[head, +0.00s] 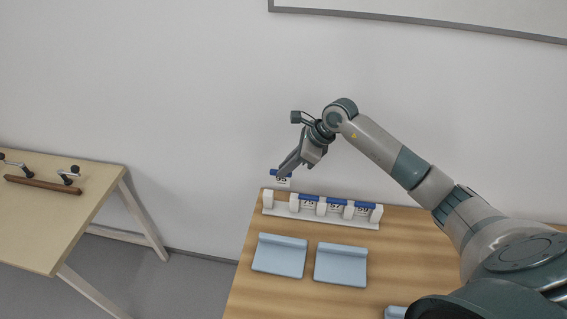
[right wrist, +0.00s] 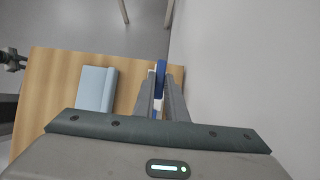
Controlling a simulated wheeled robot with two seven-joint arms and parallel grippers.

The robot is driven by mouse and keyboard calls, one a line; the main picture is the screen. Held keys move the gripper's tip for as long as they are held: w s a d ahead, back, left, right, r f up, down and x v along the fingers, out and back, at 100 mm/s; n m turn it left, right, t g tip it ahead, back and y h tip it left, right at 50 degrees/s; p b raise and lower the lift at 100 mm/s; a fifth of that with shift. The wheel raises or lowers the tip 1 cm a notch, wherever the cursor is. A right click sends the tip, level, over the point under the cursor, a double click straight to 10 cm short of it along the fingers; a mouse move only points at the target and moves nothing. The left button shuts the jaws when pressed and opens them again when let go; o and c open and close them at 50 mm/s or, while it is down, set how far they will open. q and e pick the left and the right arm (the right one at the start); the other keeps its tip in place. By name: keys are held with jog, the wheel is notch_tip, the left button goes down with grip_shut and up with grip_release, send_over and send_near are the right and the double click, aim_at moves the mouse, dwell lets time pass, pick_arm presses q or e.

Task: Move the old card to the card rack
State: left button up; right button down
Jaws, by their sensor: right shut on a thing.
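My right gripper (head: 281,172) is shut on a blue-topped white card (head: 283,181) with a dark number that looks like 95. It holds the card up above the left end of the white card rack (head: 320,219). The rack stands at the back of the wooden table and carries several blue-topped numbered cards. Its leftmost gap, under the held card, shows no card. In the right wrist view the two fingers (right wrist: 160,88) flank a blue and white strip; where card ends and rack begins is hard to tell.
Two pale blue stands, a left one (head: 280,256) and a right one (head: 341,265), lie in front of the rack, both empty. A separate table (head: 60,220) stands at left. The wall is close behind the rack.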

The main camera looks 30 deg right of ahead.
aim_at(290, 176)
jog(key=shift+f, duration=0.1)
jog(key=shift+f+b, duration=0.6)
jog(key=shift+f, duration=0.65)
jog(key=shift+f, duration=0.15)
jog(key=shift+f+b, duration=1.05)
jog(key=shift+b, duration=0.1)
jog(key=shift+f, duration=0.15)
dwell(0.4)
jog(key=shift+f+b, duration=0.7)
jog(key=shift+b, duration=0.15)
